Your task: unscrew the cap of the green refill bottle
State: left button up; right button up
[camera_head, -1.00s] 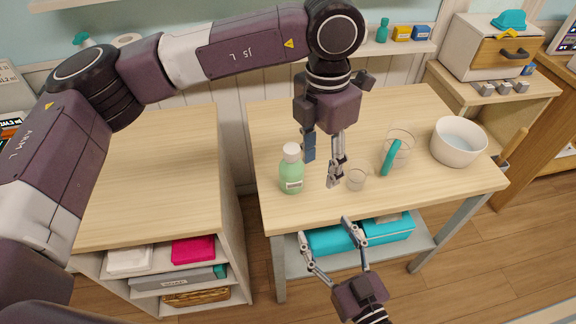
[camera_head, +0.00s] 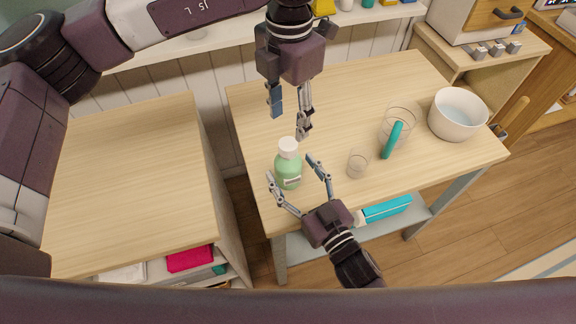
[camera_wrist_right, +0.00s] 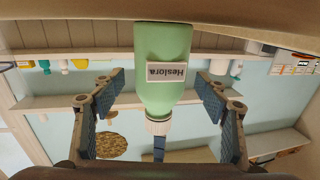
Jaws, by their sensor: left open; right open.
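The green refill bottle (camera_head: 288,172) stands upright near the front left of the table, its white cap (camera_head: 288,147) on top. My right gripper (camera_head: 294,167) is open, its fingers to either side of the bottle body. In the right wrist view the bottle (camera_wrist_right: 163,70) appears upside down between the open fingers (camera_wrist_right: 160,108), with a gap on each side and its label facing the camera. The ribbed white cap (camera_wrist_right: 158,127) shows below it. My left gripper (camera_head: 288,122) is open, pointing down just above and behind the cap, apart from it.
A small clear glass (camera_head: 357,163) stands right of the bottle. A larger glass (camera_head: 404,121) with a teal stick (camera_head: 392,140) and a white bowl (camera_head: 457,114) stand further right. The table (camera_head: 340,90) is clear behind them.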

pick_arm(q)
jog(key=shift+w+a+f, duration=0.1)
jog(key=shift+w, duration=0.05)
pick_arm(e)
jog(key=shift+x, duration=1.15)
jog(key=shift+s, duration=0.1)
